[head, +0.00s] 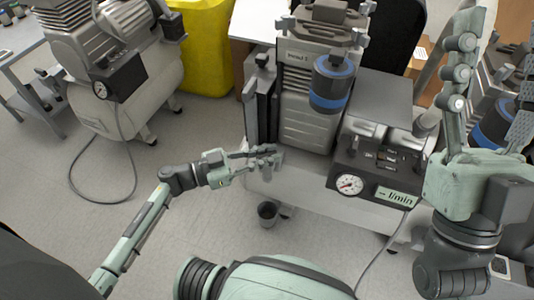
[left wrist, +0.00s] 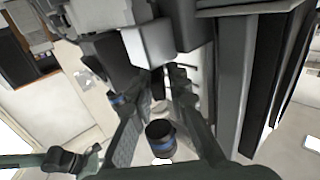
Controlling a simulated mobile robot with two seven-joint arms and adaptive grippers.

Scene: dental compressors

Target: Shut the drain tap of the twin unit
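The compressor in the middle of the head view, which I take for the twin unit (head: 307,122), has a ribbed grey housing, a blue-banded canister (head: 331,84) and a pale tank (head: 310,187) below. Its front panel carries a round gauge (head: 349,185). My left gripper (head: 268,157) is at the tank's left front end. In the left wrist view its fingers (left wrist: 157,115) stand apart, with a dark blue-banded cylinder (left wrist: 160,138) seen between them; I cannot tell whether they touch anything. I cannot make out the drain tap. My right gripper (head: 500,65) is raised at the right, fingers spread and empty.
A yellow bin (head: 205,48) is behind. The floor between the two compressors is clear.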

